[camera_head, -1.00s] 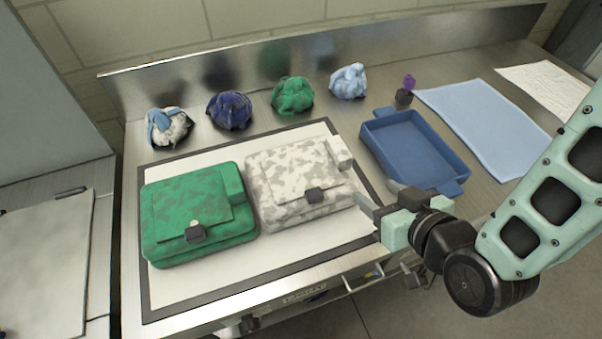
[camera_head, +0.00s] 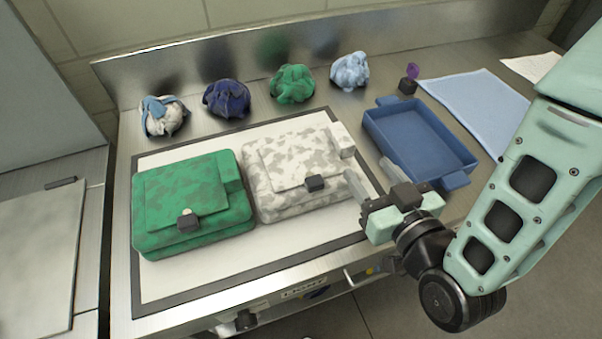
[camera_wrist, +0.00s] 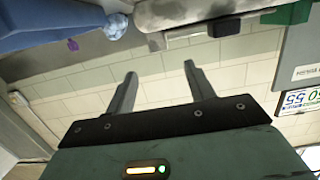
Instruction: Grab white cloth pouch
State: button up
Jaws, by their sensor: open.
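A crumpled white cloth pouch with blue parts (camera_head: 163,116) lies at the back left of the counter, beyond the mat. A pale blue-white crumpled pouch (camera_head: 350,72) lies at the right end of the same row; it also shows at the top of the wrist view (camera_wrist: 116,26). A flat white-and-grey patterned sling bag (camera_head: 285,180) lies on the mat and fills the top of the wrist view (camera_wrist: 185,10). My gripper (camera_head: 366,176) is open and empty, near the bag's right front side. Its two fingers (camera_wrist: 160,72) stand apart with nothing between them.
A green sling bag (camera_head: 190,215) lies left of the white one on the framed mat (camera_head: 180,285). Dark blue (camera_head: 227,98) and green (camera_head: 292,84) pouches lie in the back row. A blue tray (camera_head: 415,150) stands beyond my gripper. A metal backsplash (camera_head: 200,63) edges the counter.

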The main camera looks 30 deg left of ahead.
jog(key=p, duration=0.2)
send_near(338, 128)
jog(key=x, duration=0.4)
jog(key=shift+f, duration=0.1)
jog(key=shift+f+p+x, duration=0.15)
jog(key=shift+p+x, duration=0.65)
jog(key=shift+x, duration=0.7)
jog(key=shift+f+p+x, duration=0.15)
jog(key=shift+p+x, duration=0.6)
jog(key=shift+x, duration=0.8)
grip_shut()
